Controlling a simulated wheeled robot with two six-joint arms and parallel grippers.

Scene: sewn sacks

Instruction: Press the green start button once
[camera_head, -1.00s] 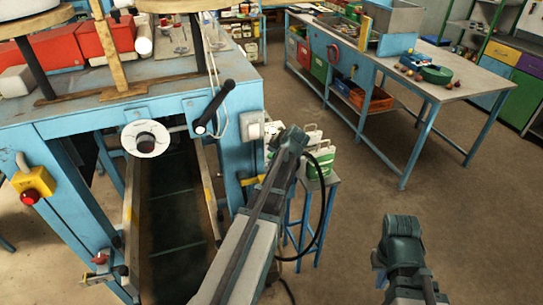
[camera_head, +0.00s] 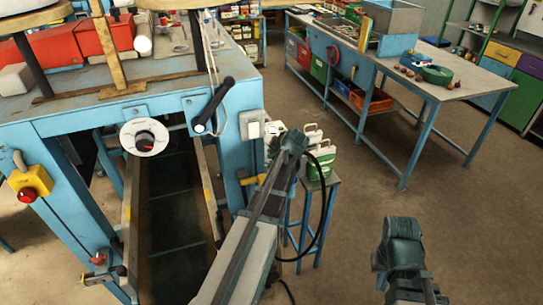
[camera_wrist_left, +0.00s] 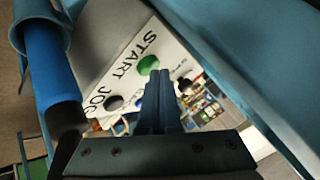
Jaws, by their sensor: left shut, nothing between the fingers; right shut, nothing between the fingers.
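The green start button (camera_wrist_left: 148,64) shows in the left wrist view on a white panel (camera_wrist_left: 165,42), beside the word START. My left gripper (camera_wrist_left: 160,76) is shut and empty. Its fingertips appear just below the button in that view and overlap its lower edge; I cannot tell whether they touch it. In the head view my left gripper (camera_head: 292,138) is beside the pale control box (camera_head: 252,124) on the blue machine's corner, where the green button is not visible. My right gripper (camera_head: 400,240) is shut and empty, low at the right over the floor.
A dark button (camera_wrist_left: 114,102) sits by the word JOG. A black lever (camera_head: 213,105) and a dial (camera_head: 144,137) are on the machine's front. White-and-green containers (camera_head: 318,160) stand on a small blue stand behind my left gripper. Open floor (camera_head: 350,230) lies to the right.

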